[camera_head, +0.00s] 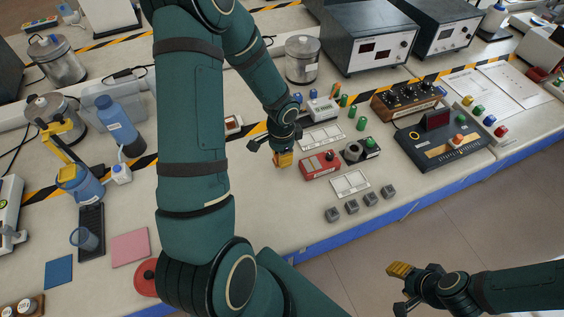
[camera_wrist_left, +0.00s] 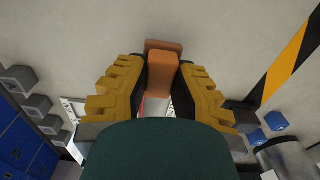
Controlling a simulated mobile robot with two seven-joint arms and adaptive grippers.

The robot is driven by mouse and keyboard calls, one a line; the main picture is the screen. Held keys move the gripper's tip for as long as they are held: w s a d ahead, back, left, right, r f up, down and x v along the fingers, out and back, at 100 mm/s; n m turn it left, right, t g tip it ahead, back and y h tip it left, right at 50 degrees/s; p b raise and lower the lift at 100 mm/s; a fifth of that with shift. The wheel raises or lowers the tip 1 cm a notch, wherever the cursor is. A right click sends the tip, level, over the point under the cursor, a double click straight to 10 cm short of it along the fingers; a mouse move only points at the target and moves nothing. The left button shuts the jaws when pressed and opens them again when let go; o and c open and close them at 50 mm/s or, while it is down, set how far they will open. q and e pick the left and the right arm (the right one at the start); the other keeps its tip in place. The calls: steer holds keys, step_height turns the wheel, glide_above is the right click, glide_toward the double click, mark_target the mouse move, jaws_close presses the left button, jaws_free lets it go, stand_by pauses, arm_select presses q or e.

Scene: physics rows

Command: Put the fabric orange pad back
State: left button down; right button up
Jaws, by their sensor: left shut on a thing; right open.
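My left gripper (camera_head: 284,158) is low over the bench, left of the red box, with its fingers pointing down. In the left wrist view its yellow fingers (camera_wrist_left: 160,92) are shut on an orange-brown padded piece (camera_wrist_left: 163,72), which sticks out past the fingertips. I take this to be the fabric orange pad; its lower part is hidden by my gripper. In the head view the fingers mostly hide it. My right gripper (camera_head: 399,281) is open and empty over the floor, off the front of the bench.
A red box (camera_head: 320,165), a white framed plate (camera_head: 350,184) and several grey blocks (camera_head: 352,206) stand right of my left gripper. A pink pad (camera_head: 130,246) and a blue pad (camera_head: 58,272) lie at the left. Bare bench (camera_head: 275,210) lies in front of the gripper.

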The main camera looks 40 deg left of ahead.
arm_select(q)
steer(key=shift+f+b, duration=0.3)
steer(key=shift+f, duration=1.3)
steer(key=shift+f, duration=0.15)
steer(key=c, duration=0.9)
jaws_free()
steer(key=shift+c, duration=0.2)
steer(key=shift+r, duration=0.6)
step_height(320, 180, up, 11)
steer(key=p, duration=0.2)
steer(key=shift+r+p, duration=0.1)
steer(key=shift+p, duration=0.3)
